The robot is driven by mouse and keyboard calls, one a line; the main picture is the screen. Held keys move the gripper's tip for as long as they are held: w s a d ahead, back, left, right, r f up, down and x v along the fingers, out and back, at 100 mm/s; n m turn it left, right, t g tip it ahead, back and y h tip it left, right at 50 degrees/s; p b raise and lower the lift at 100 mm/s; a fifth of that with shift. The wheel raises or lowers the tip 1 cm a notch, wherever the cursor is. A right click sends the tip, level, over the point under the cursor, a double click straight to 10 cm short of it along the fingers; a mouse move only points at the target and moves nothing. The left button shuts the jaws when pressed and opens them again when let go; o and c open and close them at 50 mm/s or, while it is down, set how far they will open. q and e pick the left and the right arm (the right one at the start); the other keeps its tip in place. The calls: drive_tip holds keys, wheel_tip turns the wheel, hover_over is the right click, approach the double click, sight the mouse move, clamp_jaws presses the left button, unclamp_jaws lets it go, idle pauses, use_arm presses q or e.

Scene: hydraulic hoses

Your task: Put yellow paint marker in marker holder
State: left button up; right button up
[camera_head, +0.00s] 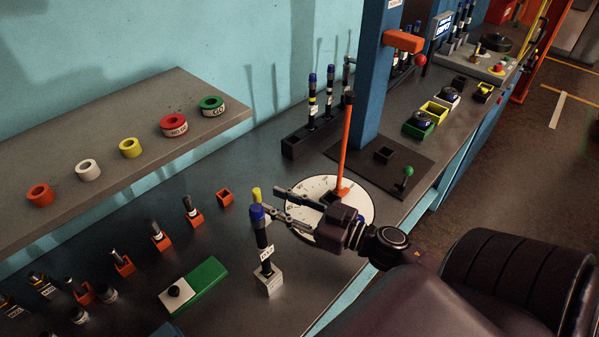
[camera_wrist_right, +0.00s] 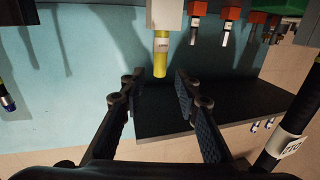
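The yellow marker (camera_head: 256,193) shows just behind a blue-capped dark tool in the head view. The tool hides its lower part. In the right wrist view the yellow marker (camera_wrist_right: 161,52) has a white label and is seated in a pale grey block (camera_wrist_right: 166,14). My right gripper (camera_head: 270,200) is open and empty, with its fingers pointing towards the marker. In the wrist view the marker lies just ahead of the gap between the fingertips (camera_wrist_right: 157,84), not gripped. A small orange holder (camera_head: 225,197) looks empty, left of the marker. My left gripper is out of view.
The blue-capped tool (camera_head: 262,238) stands upright in a white block (camera_head: 268,281), close to the right gripper. Orange holders with dark markers (camera_head: 158,236) line the left. A round white dial (camera_head: 330,185) and orange lever (camera_head: 347,145) are beside the gripper. A green-white box (camera_head: 206,281) lies in front.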

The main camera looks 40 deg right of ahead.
drive_tip(key=b+v, duration=0.1)
drive_tip(key=v, duration=0.5)
drive_tip(key=shift+r, duration=0.1)
